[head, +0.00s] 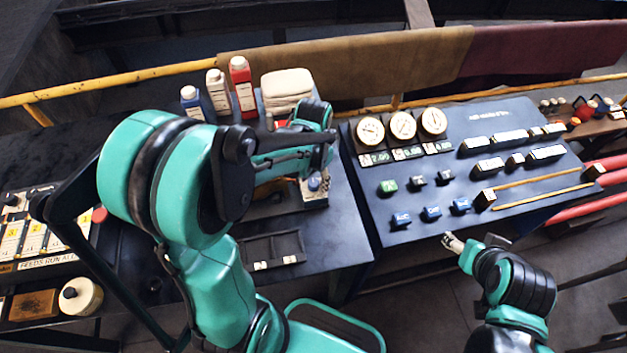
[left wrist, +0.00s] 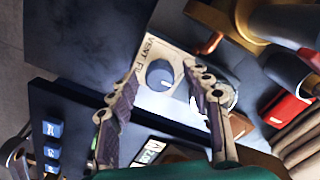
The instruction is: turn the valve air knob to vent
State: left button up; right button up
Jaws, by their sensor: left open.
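The valve air knob (left wrist: 160,75) is a round dark blue-grey knob with a pale mark on its face. It sits on a cream plate (left wrist: 150,48) lettered "VENT" and more that is partly hidden. In the head view the knob (head: 314,184) shows small and blue at the right edge of the left bench. My left gripper (head: 326,152) is open above it; in the left wrist view its fingers (left wrist: 152,88) stand either side of the knob, and contact cannot be told. My right gripper (head: 451,241) is low in front of the gauge panel, away from the knob; its opening is unclear.
A sloping dark panel (head: 450,222) with gauges (head: 403,125), blue and green blocks and rods stands right of the knob. Bottles (head: 243,88) and a folded cloth stack (head: 287,84) stand behind my left arm. A dark tray (head: 272,248) lies in front.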

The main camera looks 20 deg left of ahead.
pick_arm(q)
grip_shut()
jog(key=shift+n, duration=0.4)
jog(key=n, duration=1.1)
dwell(0.5)
grip_release()
